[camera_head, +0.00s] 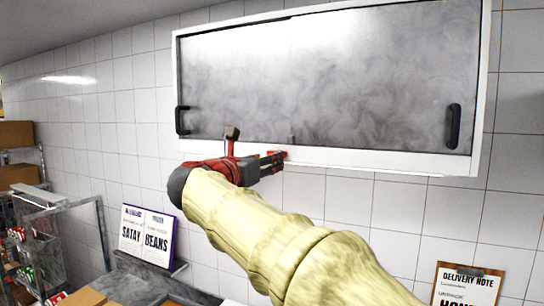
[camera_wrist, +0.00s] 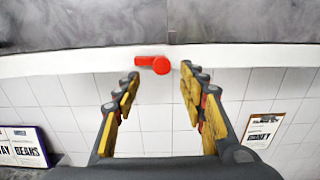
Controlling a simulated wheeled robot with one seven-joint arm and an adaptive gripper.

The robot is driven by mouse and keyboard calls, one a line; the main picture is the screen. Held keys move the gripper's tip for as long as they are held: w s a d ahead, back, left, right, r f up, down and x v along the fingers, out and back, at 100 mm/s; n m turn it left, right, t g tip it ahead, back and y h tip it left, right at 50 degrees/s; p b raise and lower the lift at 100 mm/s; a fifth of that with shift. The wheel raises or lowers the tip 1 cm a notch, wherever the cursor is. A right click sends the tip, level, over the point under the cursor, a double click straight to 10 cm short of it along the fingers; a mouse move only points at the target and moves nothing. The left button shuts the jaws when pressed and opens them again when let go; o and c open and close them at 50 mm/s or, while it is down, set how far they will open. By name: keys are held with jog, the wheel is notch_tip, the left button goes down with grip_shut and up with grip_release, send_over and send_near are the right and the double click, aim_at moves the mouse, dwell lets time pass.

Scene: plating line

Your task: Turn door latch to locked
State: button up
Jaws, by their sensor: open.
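The door latch (camera_wrist: 152,64) is red, with a round hub and a short lever. In the wrist view it sits on the white lower frame of the wall cabinet, below the seam between the two grey doors. Its lever lies about level and points left from the hub. My gripper (camera_wrist: 160,76) is open and empty, its yellow-padded fingers on either side of the view, with the latch just beyond the gap between the tips. No contact shows. In the head view my gripper (camera_head: 274,162) is at the cabinet's lower edge and largely hides the latch area.
The wall cabinet (camera_head: 330,158) has grey sliding doors with black handles at left (camera_head: 182,120) and right (camera_head: 453,126). A sign (camera_head: 147,236) stands lower left on a shelf. A delivery note clipboard (camera_head: 467,285) hangs lower right. The tiled wall below the cabinet is mostly clear.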

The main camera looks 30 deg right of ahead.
jog(key=p+x, duration=0.1)
jog(key=x, duration=0.6)
jog(key=shift+p, duration=0.4)
jog(key=shift+s, duration=0.15)
jog(key=shift+c, duration=0.7)
grip_shut()
